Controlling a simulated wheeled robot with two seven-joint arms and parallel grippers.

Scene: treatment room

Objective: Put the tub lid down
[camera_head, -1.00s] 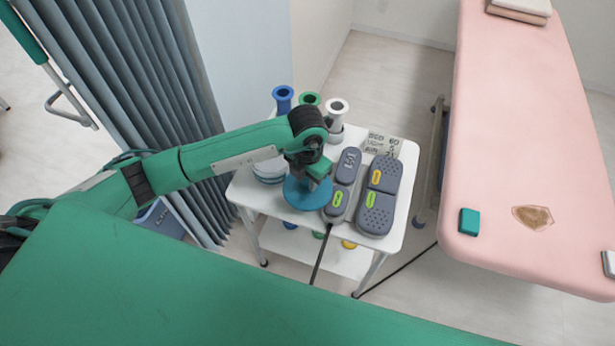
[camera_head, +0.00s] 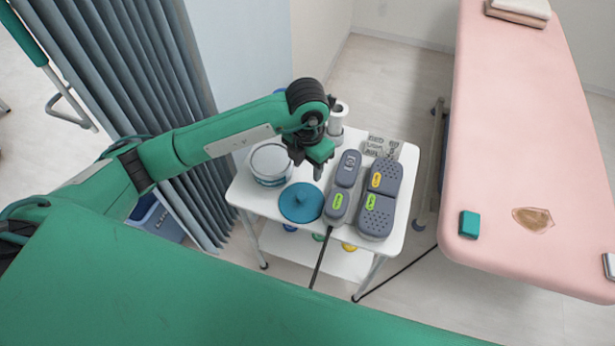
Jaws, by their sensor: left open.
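My left gripper (camera_head: 308,168) is open and empty, above the trolley just behind and above the lid. My right gripper is not in view.
Two grey handsets (camera_head: 377,198) (camera_head: 343,186) with coloured labels lie right of the lid. A white-topped holder (camera_head: 338,118) stands at the back, partly behind my arm. A pink treatment bed (camera_head: 510,130) is at right, with a teal block (camera_head: 469,223) on it.

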